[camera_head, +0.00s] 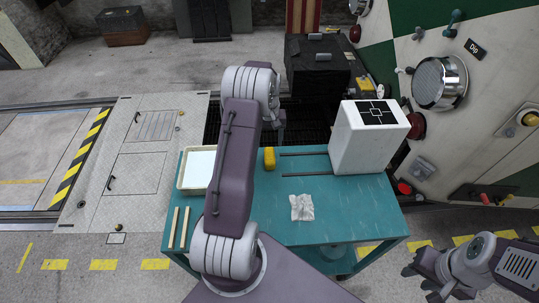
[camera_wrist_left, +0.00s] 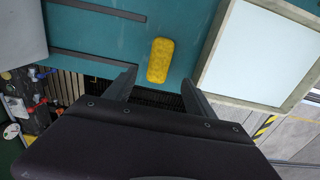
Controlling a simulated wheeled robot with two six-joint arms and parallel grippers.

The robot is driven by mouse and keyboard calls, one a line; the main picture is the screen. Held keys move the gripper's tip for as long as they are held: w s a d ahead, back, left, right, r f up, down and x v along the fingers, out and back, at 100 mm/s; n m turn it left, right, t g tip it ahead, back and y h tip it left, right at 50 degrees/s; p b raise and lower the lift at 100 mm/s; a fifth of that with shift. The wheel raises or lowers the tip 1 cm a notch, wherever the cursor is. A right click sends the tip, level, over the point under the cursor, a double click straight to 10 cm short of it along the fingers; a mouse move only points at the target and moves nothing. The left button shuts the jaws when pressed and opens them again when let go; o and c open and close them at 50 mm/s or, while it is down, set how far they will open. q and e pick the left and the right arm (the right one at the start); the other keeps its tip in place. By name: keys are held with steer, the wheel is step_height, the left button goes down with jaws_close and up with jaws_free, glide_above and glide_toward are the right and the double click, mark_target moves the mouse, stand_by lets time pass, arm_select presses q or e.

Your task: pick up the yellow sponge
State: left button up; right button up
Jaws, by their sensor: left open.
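The yellow sponge (camera_head: 269,158) lies on the teal table (camera_head: 345,205) near its far edge, just right of my left arm. It also shows whole in the left wrist view (camera_wrist_left: 160,60). My left gripper (camera_wrist_left: 158,84) is open and empty, with the sponge beyond the gap between its fingertips and apart from them. In the head view that gripper is mostly hidden behind its own arm. My right gripper (camera_head: 424,270) is at the lower right, off the table; its jaws are not clear.
A white-bottomed tray (camera_head: 183,178) is left of the sponge. A white box (camera_head: 360,145) with a black marker stands to the right, near dark rails (camera_head: 305,176). A crumpled white cloth (camera_head: 301,207) and wooden sticks (camera_head: 179,228) lie nearer. A dark grate (camera_wrist_left: 75,85) lies beyond the table.

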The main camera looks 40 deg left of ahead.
mark_target(270, 155)
arm_select(q)
step_height(270, 155, down, 4)
steer(key=shift+d+r+p, duration=0.15)
steer(key=shift+r+p, duration=0.1)
steer(key=shift+p, duration=0.15)
steer(key=shift+f, duration=0.45)
steer(key=f, duration=0.1)
steer(key=f+p, duration=0.1)
steer(key=f, duration=0.2)
steer(key=shift+s+d+p, duration=0.25)
steer(key=shift+p, duration=0.05)
steer(key=shift+w+f, duration=0.1)
steer(key=shift+f, duration=0.25)
jaws_close()
